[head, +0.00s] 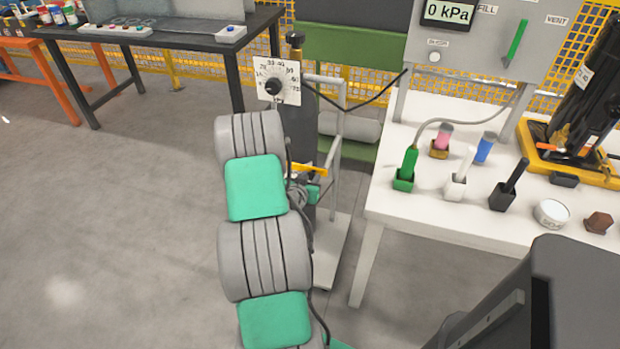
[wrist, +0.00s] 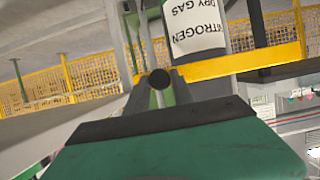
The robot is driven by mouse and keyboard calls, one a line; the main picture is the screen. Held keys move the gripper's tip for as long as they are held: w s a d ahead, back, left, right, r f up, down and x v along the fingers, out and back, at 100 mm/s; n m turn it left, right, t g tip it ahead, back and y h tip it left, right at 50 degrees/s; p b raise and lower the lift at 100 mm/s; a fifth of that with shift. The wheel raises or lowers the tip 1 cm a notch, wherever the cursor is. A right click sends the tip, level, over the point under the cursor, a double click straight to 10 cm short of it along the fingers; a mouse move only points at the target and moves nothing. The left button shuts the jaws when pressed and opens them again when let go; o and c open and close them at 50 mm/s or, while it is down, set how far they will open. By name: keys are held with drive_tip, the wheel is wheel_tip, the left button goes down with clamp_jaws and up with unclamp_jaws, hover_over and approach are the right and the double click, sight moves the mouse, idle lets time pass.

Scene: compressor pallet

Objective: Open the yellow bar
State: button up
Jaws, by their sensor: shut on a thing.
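The yellow bar (head: 312,170) crosses the front of a dark gas bottle on a trolley in the head view, partly hidden by my arm. In the wrist view the yellow bar (wrist: 240,65) runs across below the bottle's white label, and its left end reaches my gripper (wrist: 158,84). My gripper is shut on the bar near that end. In the head view my arm hides most of the gripper.
The gas bottle (head: 299,130) stands on a grey trolley (head: 328,255) with a dial plate (head: 277,80) in front of its top. A white table (head: 410,215) with tools stands close on the right. Floor on the left is clear.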

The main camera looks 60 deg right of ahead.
clamp_jaws()
idle(0.9)
